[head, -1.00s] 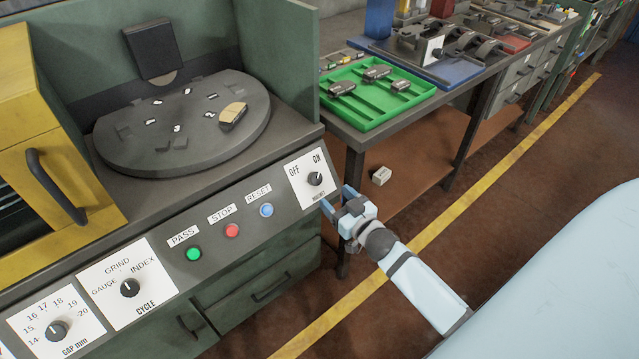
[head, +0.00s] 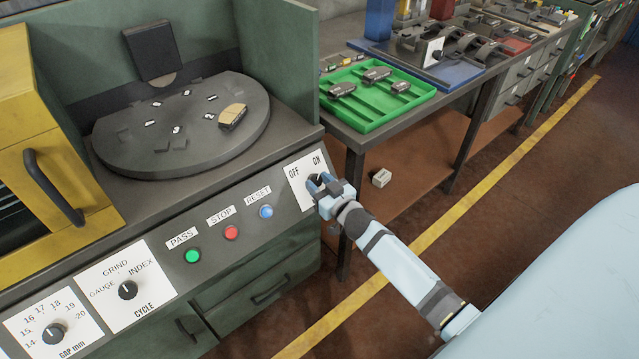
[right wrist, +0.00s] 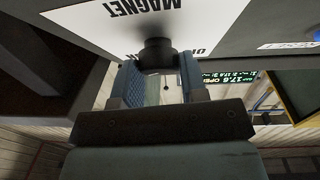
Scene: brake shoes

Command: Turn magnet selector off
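The magnet selector (head: 316,180) is a black knob on a white plate marked OFF and ON, at the right end of the machine's sloped panel. In the head view my right gripper (head: 321,184) is at the knob and covers much of it and the lower plate. In the right wrist view the knob (right wrist: 155,52) stands between the tips of the two blue fingers of the right gripper (right wrist: 158,78). The fingers are apart, with a gap visible beside the knob. The knob's pointer direction is hidden. My left gripper is not in view.
Left of the selector are blue (head: 266,212), red (head: 231,233) and green (head: 192,256) buttons, then the cycle knob (head: 128,290) and gap knob (head: 54,334). A round table (head: 180,125) lies behind the panel. A green tray (head: 372,112) stands on the bench at right.

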